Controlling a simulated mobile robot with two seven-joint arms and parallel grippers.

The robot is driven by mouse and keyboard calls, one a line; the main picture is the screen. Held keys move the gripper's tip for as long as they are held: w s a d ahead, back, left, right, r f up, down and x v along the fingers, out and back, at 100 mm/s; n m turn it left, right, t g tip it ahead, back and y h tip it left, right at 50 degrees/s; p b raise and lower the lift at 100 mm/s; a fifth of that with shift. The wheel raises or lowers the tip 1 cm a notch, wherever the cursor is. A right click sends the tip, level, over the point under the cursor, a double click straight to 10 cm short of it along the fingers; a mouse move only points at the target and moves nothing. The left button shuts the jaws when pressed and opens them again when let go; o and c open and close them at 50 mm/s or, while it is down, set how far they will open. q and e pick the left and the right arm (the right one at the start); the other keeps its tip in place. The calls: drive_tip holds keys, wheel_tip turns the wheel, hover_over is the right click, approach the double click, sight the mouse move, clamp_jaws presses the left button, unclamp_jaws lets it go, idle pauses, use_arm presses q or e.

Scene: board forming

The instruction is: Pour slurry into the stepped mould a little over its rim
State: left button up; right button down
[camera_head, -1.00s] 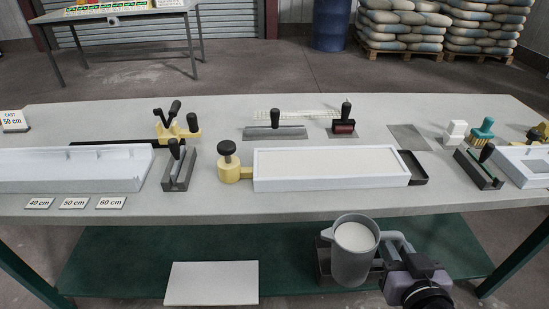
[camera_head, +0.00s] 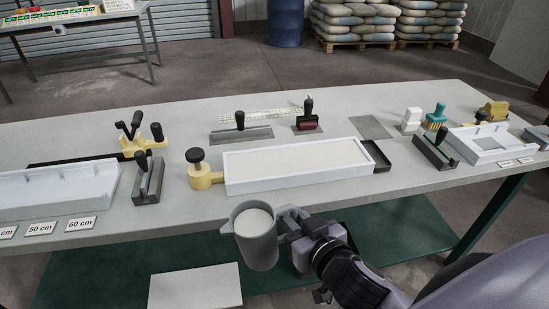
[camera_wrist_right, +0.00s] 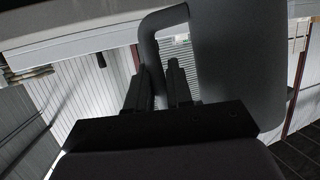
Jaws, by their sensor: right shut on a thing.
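A grey jug (camera_head: 258,245) with pale slurry (camera_head: 254,221) inside is upright just off the table's front edge in the head view. My right gripper (camera_head: 296,220) is shut on the jug's handle (camera_head: 288,211). In the right wrist view the fingers (camera_wrist_right: 160,88) close at the handle (camera_wrist_right: 158,35), beside the jug's dark wall (camera_wrist_right: 235,65). A long white mould (camera_head: 296,183) lies behind the jug, its inside pale and level. Another white mould (camera_head: 489,146) with inner shapes lies at the right, and a long one (camera_head: 60,205) at the left. I cannot tell which is the stepped one. My left gripper is not in view.
The table (camera_head: 330,215) holds a yellow clamp (camera_head: 202,178) with a black knob, a black-handled block (camera_head: 148,183), a steel float (camera_head: 241,135), and a brush (camera_head: 435,117). Size labels (camera_head: 80,224) lie at the front left. A pale board (camera_head: 195,287) rests on the lower green shelf.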

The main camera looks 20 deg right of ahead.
drive_tip(key=shift+d+r, duration=0.1)
drive_tip(key=shift+d, duration=0.15)
